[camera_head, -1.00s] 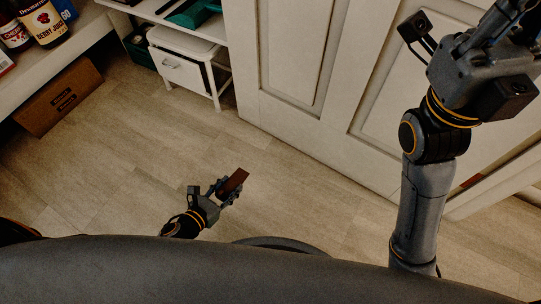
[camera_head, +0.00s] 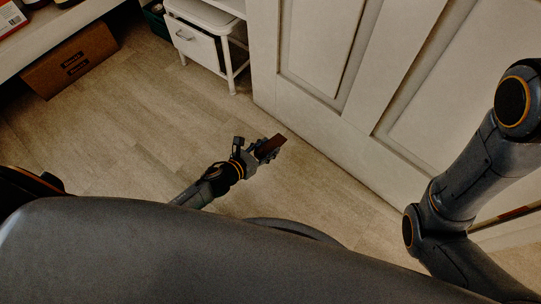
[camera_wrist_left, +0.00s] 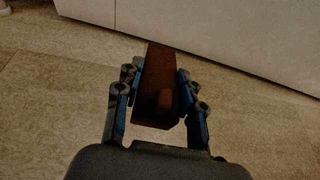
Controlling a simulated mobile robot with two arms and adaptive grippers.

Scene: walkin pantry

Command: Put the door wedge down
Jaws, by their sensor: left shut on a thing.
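The door wedge (camera_head: 270,146) is a small dark reddish-brown block. My left gripper (camera_head: 262,152) is low over the floor in the head view, shut on the wedge, whose far end sticks out past the fingers. In the left wrist view the wedge (camera_wrist_left: 162,85) lies between the two fingers (camera_wrist_left: 160,95) and points toward the white door. I cannot tell whether the wedge touches the floor. My right arm shows at the right, but its gripper is out of view.
A white panelled door (camera_head: 330,130) stands just beyond the left gripper. A white drawer stand (camera_head: 197,45) is at the back. A cardboard box (camera_head: 70,60) sits under the shelf at the left. The wooden floor (camera_head: 120,140) between is clear.

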